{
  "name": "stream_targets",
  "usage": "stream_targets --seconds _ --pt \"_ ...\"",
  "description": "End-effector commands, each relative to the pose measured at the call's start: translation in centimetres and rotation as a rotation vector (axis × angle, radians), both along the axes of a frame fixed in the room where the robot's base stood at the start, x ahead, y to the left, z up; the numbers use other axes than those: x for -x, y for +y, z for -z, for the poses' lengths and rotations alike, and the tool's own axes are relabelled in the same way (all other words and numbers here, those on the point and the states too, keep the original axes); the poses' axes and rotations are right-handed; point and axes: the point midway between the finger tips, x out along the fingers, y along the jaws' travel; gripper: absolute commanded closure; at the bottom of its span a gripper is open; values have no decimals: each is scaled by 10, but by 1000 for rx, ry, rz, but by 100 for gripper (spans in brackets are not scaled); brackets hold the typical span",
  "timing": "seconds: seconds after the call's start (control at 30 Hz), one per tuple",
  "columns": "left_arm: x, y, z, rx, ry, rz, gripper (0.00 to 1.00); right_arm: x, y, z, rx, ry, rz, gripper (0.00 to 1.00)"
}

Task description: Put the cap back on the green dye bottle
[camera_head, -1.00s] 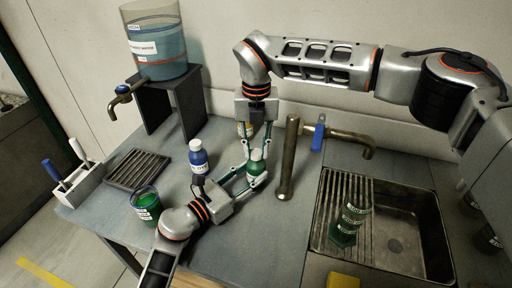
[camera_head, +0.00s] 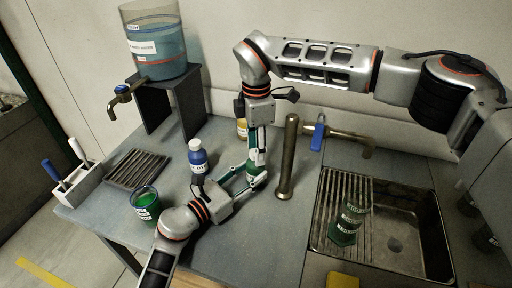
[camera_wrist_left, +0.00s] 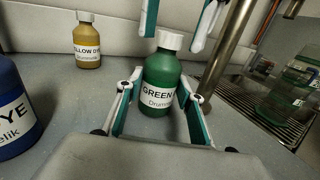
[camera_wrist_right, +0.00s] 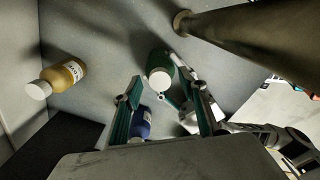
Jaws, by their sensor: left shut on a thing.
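The green dye bottle (camera_wrist_left: 160,83) stands upright on the worktop, its label facing the left wrist camera. A white cap (camera_wrist_left: 170,40) sits on its neck; how firmly it is seated I cannot tell. My left gripper (camera_head: 252,177) is shut on the bottle's body from the near left side. My right gripper (camera_head: 257,150) points down from above, its fingers open and apart on both sides of the cap. In the right wrist view the cap (camera_wrist_right: 160,79) shows between and beyond the fingers, with no clear contact.
The blue dye bottle (camera_head: 198,160) stands left of my left gripper; the yellow dye bottle (camera_wrist_left: 87,45) is behind. An upright metal post (camera_head: 288,160) is close on the right. A cup of green liquid (camera_head: 146,206) is at the front left. A sink (camera_head: 407,225) lies right.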

Motion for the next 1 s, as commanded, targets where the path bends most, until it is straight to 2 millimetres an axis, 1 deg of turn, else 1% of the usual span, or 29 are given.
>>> stream_targets --seconds 0.3,0.43,0.57,0.8,0.9,1.0 --pt "0 0 1 -2 1 -1 100 0 0 -1 0 0 -2 57" --pt "0 0 1 -2 1 -1 100 -1 0 -10 0 -3 -2 57" --pt "0 0 1 -2 1 -1 100 -1 0 -31 0 -5 -2 57" --pt "0 0 1 -2 1 -1 100 -1 0 -80 0 -5 -2 57" --pt "0 0 1 -2 1 0 100 0 0 -97 0 -3 -1 57" --pt "0 0 1 -2 1 0 100 0 0 -109 0 -2 -2 57"
